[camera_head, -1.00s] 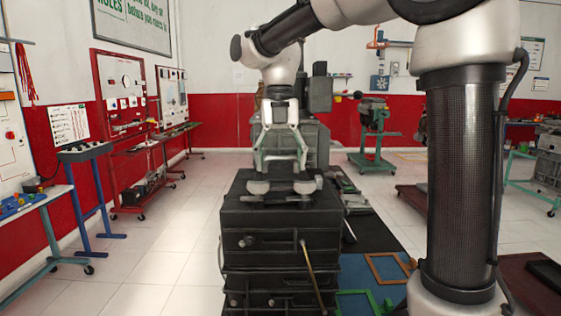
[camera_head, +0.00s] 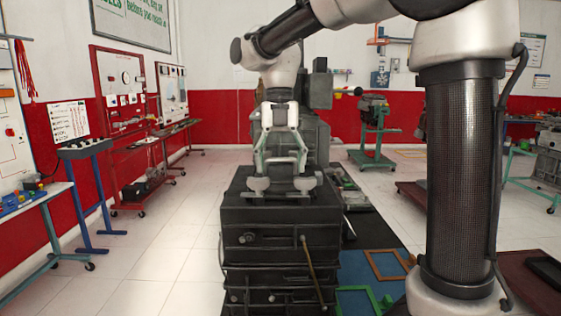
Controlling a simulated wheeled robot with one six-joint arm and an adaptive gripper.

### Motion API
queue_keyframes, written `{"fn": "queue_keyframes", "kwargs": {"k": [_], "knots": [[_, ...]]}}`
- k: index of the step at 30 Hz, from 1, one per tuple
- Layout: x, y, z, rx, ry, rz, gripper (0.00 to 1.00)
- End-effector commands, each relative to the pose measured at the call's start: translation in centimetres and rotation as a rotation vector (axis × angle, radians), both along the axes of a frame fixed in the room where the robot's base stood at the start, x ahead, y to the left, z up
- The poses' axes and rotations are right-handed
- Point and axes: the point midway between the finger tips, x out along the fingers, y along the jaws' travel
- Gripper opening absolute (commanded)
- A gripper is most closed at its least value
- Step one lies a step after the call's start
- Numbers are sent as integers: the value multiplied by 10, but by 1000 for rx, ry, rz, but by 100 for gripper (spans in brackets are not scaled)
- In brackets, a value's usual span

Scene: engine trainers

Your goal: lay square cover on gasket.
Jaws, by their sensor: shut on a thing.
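My gripper (camera_head: 281,185) is in the middle of the head view, pointing down just over the top of a large dark block-like unit (camera_head: 262,215). Its two pale fingers are spread wide and shut on a thin, dark, flat piece (camera_head: 279,195), which looks to be the square cover. The piece lies level at the fingertips, low over the dark top. I cannot tell whether it touches the surface below. No gasket can be made out on the dark unit.
An orange-brown frame (camera_head: 370,267) and a green frame (camera_head: 355,289) lie on the mat at the lower right. A blue stand (camera_head: 90,195) and red trainer boards (camera_head: 120,90) are at the left. A green engine stand (camera_head: 372,130) is behind right. The floor at left is clear.

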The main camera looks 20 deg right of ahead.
Motion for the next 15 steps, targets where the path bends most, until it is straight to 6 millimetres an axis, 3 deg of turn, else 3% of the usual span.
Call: {"fn": "queue_keyframes", "kwargs": {"k": [12,13,15], "knots": [[0,0,-2,0,-2,0,3],[0,0,-2,0,-2,0,78],[0,0,-2,0,-2,0,91]]}}
